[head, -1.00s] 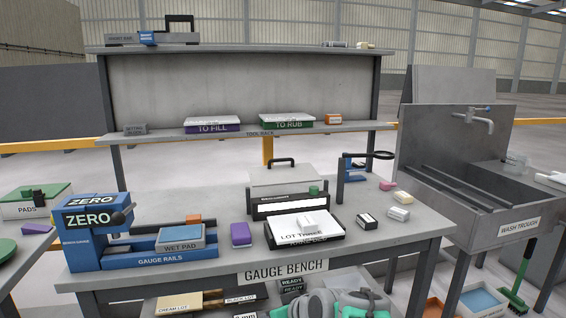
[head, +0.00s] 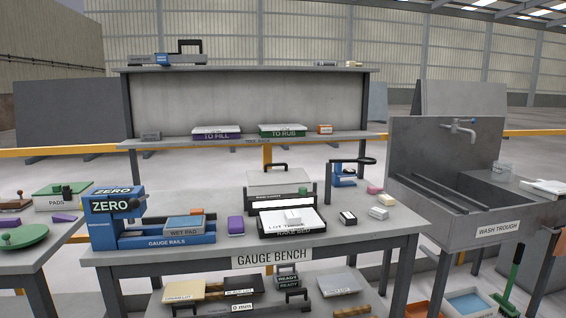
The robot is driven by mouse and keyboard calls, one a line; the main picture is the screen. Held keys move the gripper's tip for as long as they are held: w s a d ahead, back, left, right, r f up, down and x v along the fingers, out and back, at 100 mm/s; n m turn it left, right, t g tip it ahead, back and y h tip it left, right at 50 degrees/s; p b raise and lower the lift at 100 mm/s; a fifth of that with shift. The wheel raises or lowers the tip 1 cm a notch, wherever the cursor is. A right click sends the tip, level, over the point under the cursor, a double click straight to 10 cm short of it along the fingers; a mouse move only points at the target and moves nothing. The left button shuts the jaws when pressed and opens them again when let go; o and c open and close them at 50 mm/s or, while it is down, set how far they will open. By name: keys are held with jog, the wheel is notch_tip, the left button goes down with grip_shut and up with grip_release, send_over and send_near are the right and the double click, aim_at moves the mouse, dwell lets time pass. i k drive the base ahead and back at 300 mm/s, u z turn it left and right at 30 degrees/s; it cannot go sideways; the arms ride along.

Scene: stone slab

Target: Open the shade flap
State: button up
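I cannot read any label that names the shade flap. A grey panel (head: 278,182) with a black handle on its upper edge stands at the back of the gauge bench (head: 340,233) in the head view, behind a white block stack (head: 289,222) on a black tray. It may be the flap, but I cannot tell for sure, nor whether it is open or shut. My gripper is not in view.
The blue gauge (head: 112,207) and wet pad (head: 184,224) stand left on the bench. A black post with a ring (head: 352,160) stands right of the panel. Small blocks (head: 379,213) lie at right. The wash trough (head: 440,203) adjoins the right.

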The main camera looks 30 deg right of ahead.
aim_at(296, 176)
jog(key=z, duration=0.35)
jog(key=i, duration=1.3)
jog(key=z, duration=0.2)
